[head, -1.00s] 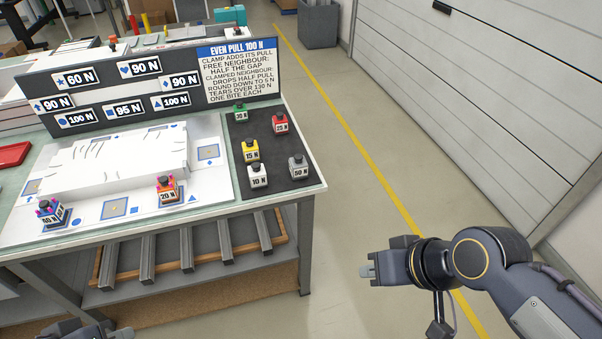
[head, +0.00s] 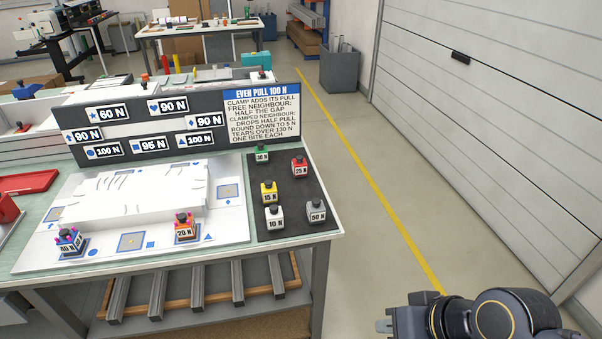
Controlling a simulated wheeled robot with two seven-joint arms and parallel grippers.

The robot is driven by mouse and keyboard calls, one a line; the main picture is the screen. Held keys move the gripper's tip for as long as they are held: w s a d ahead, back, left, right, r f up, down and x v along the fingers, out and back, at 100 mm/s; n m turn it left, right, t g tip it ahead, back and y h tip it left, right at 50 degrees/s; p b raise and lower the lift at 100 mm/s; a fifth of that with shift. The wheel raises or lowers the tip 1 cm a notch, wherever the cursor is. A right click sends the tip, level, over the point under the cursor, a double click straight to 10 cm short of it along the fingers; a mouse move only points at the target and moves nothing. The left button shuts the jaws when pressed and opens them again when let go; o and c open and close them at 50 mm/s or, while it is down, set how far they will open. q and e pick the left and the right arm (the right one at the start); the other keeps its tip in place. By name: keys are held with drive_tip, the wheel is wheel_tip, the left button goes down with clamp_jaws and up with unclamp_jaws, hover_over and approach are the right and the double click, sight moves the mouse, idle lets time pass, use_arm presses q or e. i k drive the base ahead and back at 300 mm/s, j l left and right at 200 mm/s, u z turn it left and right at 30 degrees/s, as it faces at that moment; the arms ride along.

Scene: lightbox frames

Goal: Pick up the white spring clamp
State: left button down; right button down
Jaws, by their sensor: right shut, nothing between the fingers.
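The white spring clamp (head: 274,217), labelled 10 N, stands upright on the dark mat (head: 291,230) at the right end of the workbench. The yellow 15 N clamp (head: 269,192) is just behind it and the grey 50 N clamp (head: 316,211) is to its right. My right gripper (head: 385,326) is at the bottom of the head view, right of the bench and apart from it. It is shut and empty. The white clamp is well up and left of it in the picture. My left gripper is not in view.
Red 25 N (head: 299,167) and green 30 N (head: 262,153) clamps stand farther back on the mat. Orange 20 N (head: 184,227) and blue 40 N (head: 70,241) clamps sit at the white board (head: 205,242). A sign panel (head: 190,122) rises behind. Floor right of the bench is clear.

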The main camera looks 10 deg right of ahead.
sight(275, 221)
drive_tip(key=i+j, duration=0.15)
drive_tip(key=i, duration=0.35)
drive_tip(key=i+j, duration=0.1)
drive_tip(key=i, duration=0.4)
drive_tip(key=z, duration=0.05)
